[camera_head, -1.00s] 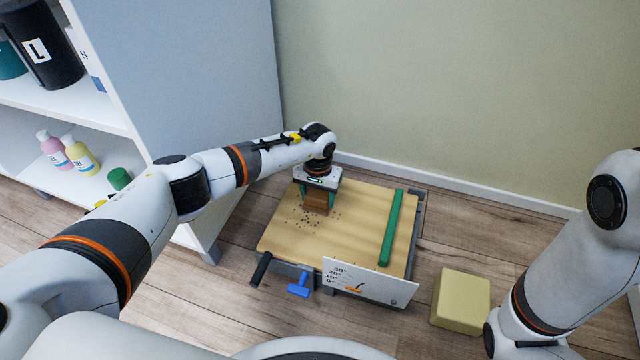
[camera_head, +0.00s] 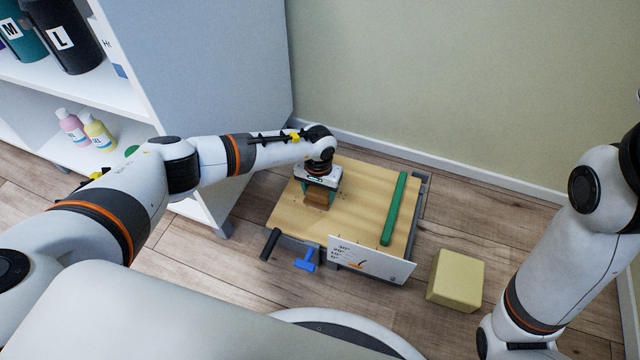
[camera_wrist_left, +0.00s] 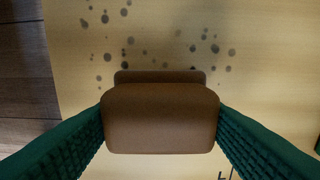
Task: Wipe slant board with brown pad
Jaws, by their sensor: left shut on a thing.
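The slant board (camera_head: 365,205) is a pale wooden plate on a dark base, on the floor by the wall. My left gripper (camera_head: 318,191) is shut on the brown pad (camera_head: 317,200) and holds it low over the board's left part. In the left wrist view the brown pad (camera_wrist_left: 160,120) sits between the green fingers. Dark specks (camera_wrist_left: 130,40) lie on the board beyond the pad there. Whether the pad touches the surface is hard to tell. My right arm shows at the right, but its gripper is out of view.
A green bar (camera_head: 394,208) runs along the board's right side. A white angle card (camera_head: 370,262), a blue handle (camera_head: 306,260) and a black grip (camera_head: 270,244) are at its front. A yellow block (camera_head: 457,280) stands right. A white shelf (camera_head: 110,90) with bottles is left.

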